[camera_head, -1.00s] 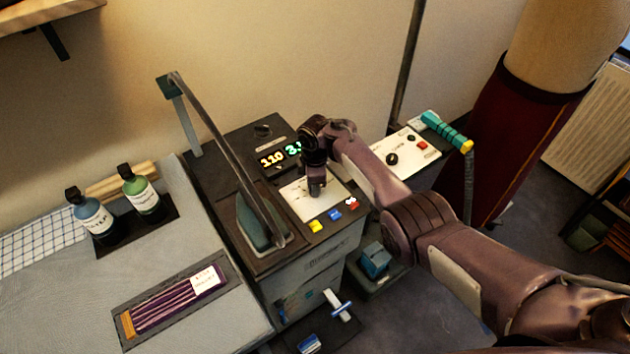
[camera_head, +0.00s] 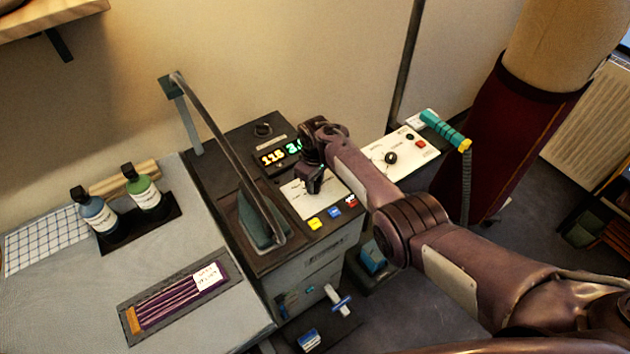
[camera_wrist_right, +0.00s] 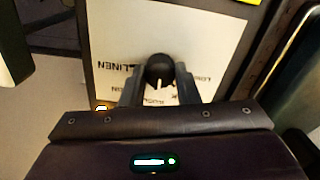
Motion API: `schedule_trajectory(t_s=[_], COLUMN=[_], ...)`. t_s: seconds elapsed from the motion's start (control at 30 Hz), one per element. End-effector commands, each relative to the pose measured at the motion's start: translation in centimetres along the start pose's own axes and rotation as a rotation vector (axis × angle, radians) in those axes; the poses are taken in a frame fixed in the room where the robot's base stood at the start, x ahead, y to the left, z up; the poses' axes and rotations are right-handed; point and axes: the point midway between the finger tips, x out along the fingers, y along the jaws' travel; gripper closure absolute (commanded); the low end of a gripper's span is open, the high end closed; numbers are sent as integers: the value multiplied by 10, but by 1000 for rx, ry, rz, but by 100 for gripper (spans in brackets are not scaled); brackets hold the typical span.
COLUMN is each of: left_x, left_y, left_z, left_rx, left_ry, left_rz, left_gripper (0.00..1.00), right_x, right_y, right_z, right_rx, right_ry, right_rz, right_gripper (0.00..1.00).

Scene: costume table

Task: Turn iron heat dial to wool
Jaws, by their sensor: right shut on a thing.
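The iron heat dial is a round black knob (camera_wrist_right: 160,70) on a white printed plate (camera_wrist_right: 205,40) in the wrist view. A white pointer mark on it faces the bottom of that picture. LINEN reads upside down to its left; other labels are partly covered by my fingers, and I cannot make out WOOL. My right gripper (camera_wrist_right: 160,88) is shut on the dial, one finger on each side. In the head view, my right gripper (camera_head: 314,186) hides the dial above the white plate (camera_head: 302,204). The iron (camera_head: 262,225) stands left of it. My left gripper is out of view.
A lit display (camera_head: 279,154) stands behind the plate. Yellow, blue and red buttons (camera_head: 334,211) line its front edge. A second panel with a black knob (camera_head: 391,158) lies to the right. Two bottles (camera_head: 146,194) stand on the left table.

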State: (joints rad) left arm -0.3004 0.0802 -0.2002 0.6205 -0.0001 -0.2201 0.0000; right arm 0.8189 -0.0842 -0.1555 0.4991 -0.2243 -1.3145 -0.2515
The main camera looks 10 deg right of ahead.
Motion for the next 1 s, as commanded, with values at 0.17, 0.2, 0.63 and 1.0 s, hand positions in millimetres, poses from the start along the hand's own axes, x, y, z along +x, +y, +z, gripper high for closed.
schedule_trajectory(t_s=[0.17,0.2,0.63,1.0], left_x=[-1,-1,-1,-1], left_y=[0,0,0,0], left_z=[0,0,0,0], left_rx=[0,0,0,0], left_ry=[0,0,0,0], left_rz=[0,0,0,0], left_gripper=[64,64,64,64], right_x=[-1,-1,-2,-1], right_y=[0,0,0,0], right_z=[-2,-2,-2,-1], right_rx=[51,58,73,73], right_ry=[4,4,5,3], right_rz=[1,1,2,1], right_gripper=[94,94,94,50])
